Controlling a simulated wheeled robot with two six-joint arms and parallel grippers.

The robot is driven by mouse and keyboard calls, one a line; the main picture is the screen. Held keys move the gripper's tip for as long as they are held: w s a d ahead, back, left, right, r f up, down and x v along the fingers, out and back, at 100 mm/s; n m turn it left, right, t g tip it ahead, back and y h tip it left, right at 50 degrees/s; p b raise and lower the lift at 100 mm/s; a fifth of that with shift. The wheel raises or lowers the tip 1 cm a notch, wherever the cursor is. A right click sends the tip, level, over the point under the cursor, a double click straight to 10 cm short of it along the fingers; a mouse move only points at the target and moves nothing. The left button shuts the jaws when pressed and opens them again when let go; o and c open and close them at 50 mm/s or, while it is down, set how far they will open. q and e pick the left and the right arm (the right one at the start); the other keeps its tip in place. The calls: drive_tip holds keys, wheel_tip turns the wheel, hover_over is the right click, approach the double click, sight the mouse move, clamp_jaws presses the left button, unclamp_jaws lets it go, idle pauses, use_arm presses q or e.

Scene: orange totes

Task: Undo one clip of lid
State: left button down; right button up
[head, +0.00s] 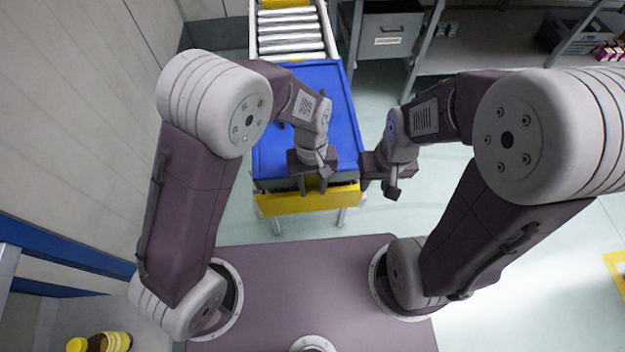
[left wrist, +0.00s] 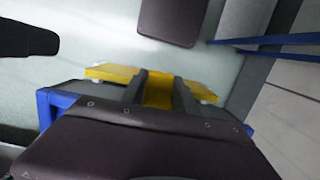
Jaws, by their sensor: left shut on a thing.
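The blue lid (head: 345,118) lies on a dark grey tote at the near end of the conveyor. Its blue edges also show in the left wrist view (left wrist: 44,108). My left gripper (head: 313,184) is at the middle of the near edge, fingers pointing down, shut on a part that looks like the lid's clip. The gripper hides that part. In the left wrist view its two fingers (left wrist: 158,90) stand a little apart over the yellow bar. My right gripper (head: 378,188) looks open and empty, just right of the lid's near right corner.
A yellow bar (head: 280,204) crosses the conveyor's near end, below the tote. Rollers (head: 290,34) run away behind it. Shelving with a grey drawer (head: 388,36) stands at the back right. A blue rail (head: 60,248) is at the left. The floor right of the conveyor is clear.

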use_arm(q)
drive_tip(key=g+p, duration=0.1)
drive_tip(key=p, duration=0.1)
drive_tip(key=r+g+p, duration=0.1)
drive_tip(key=g, duration=0.1)
drive_tip(key=shift+s+p, duration=0.15)
drive_tip(key=shift+p, duration=0.2)
drive_tip(key=shift+s+g+p, duration=0.15)
drive_tip(key=shift+g+p, duration=0.45)
drive_tip(key=shift+g, duration=0.5)
drive_tip(key=c, duration=0.9)
unclamp_jaws()
drive_tip(key=b+v, duration=0.1)
drive_tip(key=v, duration=0.7)
drive_tip(key=shift+w+a+r, duration=0.1)
drive_tip(key=shift+w, duration=0.15)
drive_tip(key=shift+w+r, duration=0.15)
drive_tip(key=shift+r, duration=0.2)
